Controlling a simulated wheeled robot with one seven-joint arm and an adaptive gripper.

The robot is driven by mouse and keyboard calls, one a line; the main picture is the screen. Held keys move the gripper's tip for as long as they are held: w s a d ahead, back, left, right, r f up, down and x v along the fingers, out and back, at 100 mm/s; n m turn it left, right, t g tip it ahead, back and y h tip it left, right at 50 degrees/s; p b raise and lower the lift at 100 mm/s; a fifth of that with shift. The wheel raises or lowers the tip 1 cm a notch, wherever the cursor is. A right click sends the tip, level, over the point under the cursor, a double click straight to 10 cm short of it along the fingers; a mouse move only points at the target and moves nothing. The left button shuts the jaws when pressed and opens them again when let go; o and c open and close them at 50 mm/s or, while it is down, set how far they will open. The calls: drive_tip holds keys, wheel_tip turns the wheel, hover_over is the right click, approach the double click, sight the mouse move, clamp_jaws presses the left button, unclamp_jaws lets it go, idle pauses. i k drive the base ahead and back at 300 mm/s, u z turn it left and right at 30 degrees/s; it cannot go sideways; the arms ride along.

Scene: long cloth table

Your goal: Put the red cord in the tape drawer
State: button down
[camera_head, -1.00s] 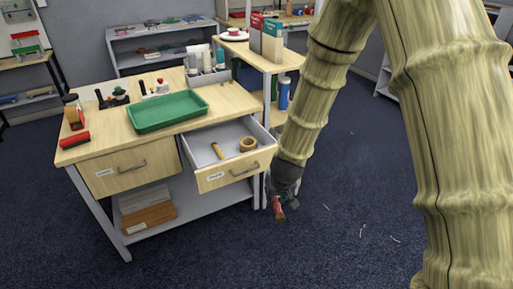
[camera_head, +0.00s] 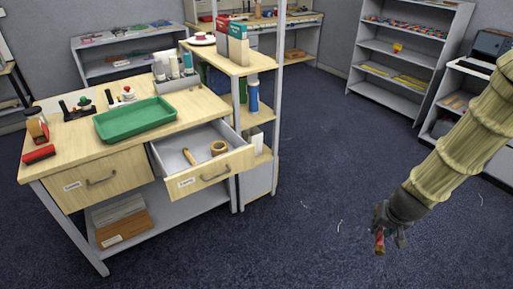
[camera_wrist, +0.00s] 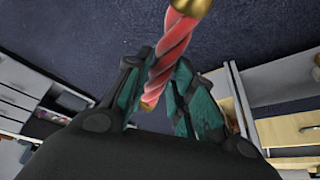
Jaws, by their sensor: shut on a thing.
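My gripper (camera_head: 388,238) is at the right in the head view, shut on the red cord (camera_head: 379,243) and holding it above the dark carpet. In the wrist view the twisted red cord (camera_wrist: 174,48) with a gold end passes between the fingers (camera_wrist: 160,98). The open drawer (camera_head: 213,177) is in the workbench at the left, well apart from my gripper. It holds a tan tape roll (camera_head: 218,148) and a small wooden-looking piece (camera_head: 189,157). Its front label is too small to read.
The workbench top carries a green tray (camera_head: 135,130) and a red object (camera_head: 39,154). A closed drawer (camera_head: 95,180) is left of the open one. A shelf unit (camera_head: 262,130) stands beside the bench. Open carpet (camera_head: 310,200) lies between the bench and my gripper.

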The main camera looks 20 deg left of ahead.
sight(175, 168)
drive_tip(key=i, duration=1.05)
drive_tip(key=u, duration=2.85)
